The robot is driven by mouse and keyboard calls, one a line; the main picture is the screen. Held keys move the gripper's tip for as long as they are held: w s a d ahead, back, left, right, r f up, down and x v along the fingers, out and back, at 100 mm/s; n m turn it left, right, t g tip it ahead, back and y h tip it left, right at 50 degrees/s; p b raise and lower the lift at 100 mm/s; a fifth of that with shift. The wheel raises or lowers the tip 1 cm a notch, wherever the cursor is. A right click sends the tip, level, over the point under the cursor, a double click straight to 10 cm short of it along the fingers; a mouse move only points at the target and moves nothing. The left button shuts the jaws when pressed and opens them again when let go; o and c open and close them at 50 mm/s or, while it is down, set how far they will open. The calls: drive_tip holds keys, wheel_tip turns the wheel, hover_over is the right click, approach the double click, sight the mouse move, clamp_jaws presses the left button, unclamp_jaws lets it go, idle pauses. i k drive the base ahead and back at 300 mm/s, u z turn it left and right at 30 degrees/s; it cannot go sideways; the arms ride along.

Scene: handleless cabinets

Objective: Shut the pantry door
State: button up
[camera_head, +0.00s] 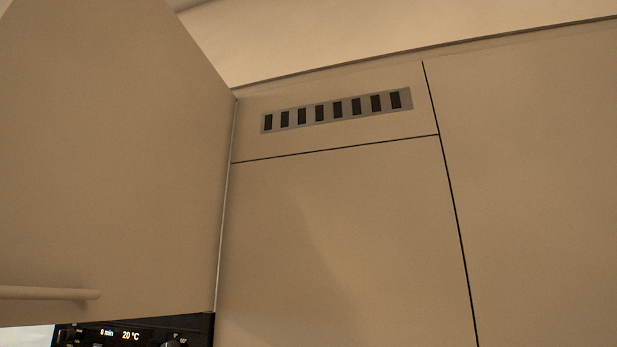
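A large beige panel (110,150) fills the left of the head view. Its top edge slopes steeply up toward me, so it seems to stand out from the cabinet fronts like an open door. A horizontal bar (50,293) shows near its lower left. To its right is a tall flat front (345,240) with dark seams around it, flush with its neighbours. Another tall flat front (540,170) stands further right, also flush. I cannot tell for certain which one is the pantry door. My gripper is not in view.
A grey vent grille (337,110) with dark slots sits above the middle front. A black oven control panel (130,333) with a lit display shows below the left panel. The ceiling (380,35) runs along the top. No floor is visible.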

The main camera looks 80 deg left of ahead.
sight(117, 126)
drive_tip(key=u, duration=3.1)
drive_tip(key=k, duration=1.3)
drive_tip(key=z, duration=0.7)
drive_tip(key=i, duration=1.25)
drive_tip(key=u, duration=0.05)
